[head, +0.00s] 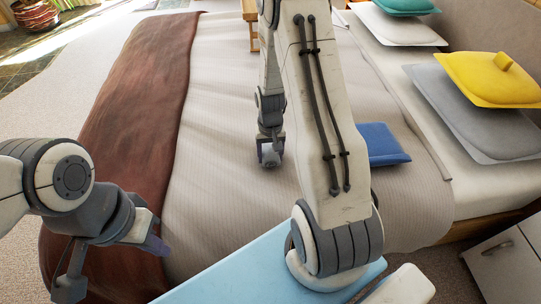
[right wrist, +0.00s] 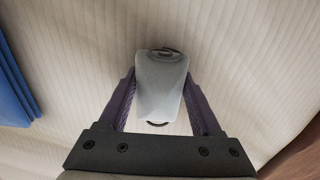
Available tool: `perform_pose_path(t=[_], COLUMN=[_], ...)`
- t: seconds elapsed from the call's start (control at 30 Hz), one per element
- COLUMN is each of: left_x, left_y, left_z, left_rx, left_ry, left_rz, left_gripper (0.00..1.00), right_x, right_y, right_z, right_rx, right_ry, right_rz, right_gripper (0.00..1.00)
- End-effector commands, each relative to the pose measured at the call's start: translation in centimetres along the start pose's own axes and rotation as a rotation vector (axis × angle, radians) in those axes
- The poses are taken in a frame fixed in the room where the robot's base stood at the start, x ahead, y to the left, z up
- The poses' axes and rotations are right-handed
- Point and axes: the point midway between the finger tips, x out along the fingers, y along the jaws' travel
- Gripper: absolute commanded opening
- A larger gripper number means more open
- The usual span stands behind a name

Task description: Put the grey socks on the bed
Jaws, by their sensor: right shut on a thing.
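The bed (head: 225,75) has a cream ribbed cover and fills the middle of the head view. My right gripper (head: 270,150) is over the bed cover. In the right wrist view its two fingers are closed on the sides of the grey socks (right wrist: 160,82), a small pale grey bundle. The cover (right wrist: 245,70) fills the background there. I cannot tell whether the socks touch it. In the head view the socks are small and mostly hidden by the gripper. My left gripper (head: 112,268) is open and empty at the lower left, near the brown throw.
A brown throw (head: 130,110) lies across the bed's left side. A blue cushion (head: 383,143) lies on the cover to the right of my right arm. Yellow (head: 490,78), grey (head: 470,115) and teal (head: 405,5) cushions lie farther right. A white cabinet (head: 505,268) stands at lower right.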

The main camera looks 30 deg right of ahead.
Motion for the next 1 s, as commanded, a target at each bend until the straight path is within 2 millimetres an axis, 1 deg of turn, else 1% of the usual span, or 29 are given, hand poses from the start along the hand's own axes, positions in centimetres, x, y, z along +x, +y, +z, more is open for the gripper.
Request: perform_pose_path(t=[0.17, 0.3, 0.33, 0.4, 0.67, 0.77, 0.87, 1.0], left_x=[-0.1, 0.2, 0.1, 0.1, 0.1, -0.2, -0.5, -1.2], left_y=[0.0, 0.0, 0.0, 0.0, 0.0, 0.0, 0.0, 0.1], left_z=[0.0, 0.0, 0.0, 0.0, 0.0, 0.0, 0.0, -0.1], left_rx=[0.0, 0.0, 0.0, 0.0, 0.0, 0.0, 0.0, 0.0], left_ry=[0.0, 0.0, 0.0, 0.0, 0.0, 0.0, 0.0, 0.0], left_rz=[0.0, 0.0, 0.0, 0.0, 0.0, 0.0, 0.0, 0.0], left_gripper=[0.0, 0.0, 0.0, 0.0, 0.0, 0.0, 0.0, 0.0], right_x=[-0.1, 0.3, 0.2, 0.2, 0.1, -0.2, -1.4, -4.2], right_y=[0.0, 0.0, 0.0, 0.0, 0.0, 0.0, 0.0, 0.0], right_z=[-0.1, 0.0, -0.1, -0.1, -0.1, -0.1, -0.1, -0.2], right_rx=[0.0, 0.0, 0.0, 0.0, 0.0, 0.0, 0.0, 0.0], right_ry=[0.002, 0.001, 0.001, 0.001, 0.001, 0.002, 0.004, 0.006], right_rz=[0.0, 0.0, 0.0, 0.0, 0.0, 0.0, 0.0, -0.001], right_gripper=[0.13, 0.13, 0.73, 0.96, 0.96, 0.96, 0.96, 0.96])
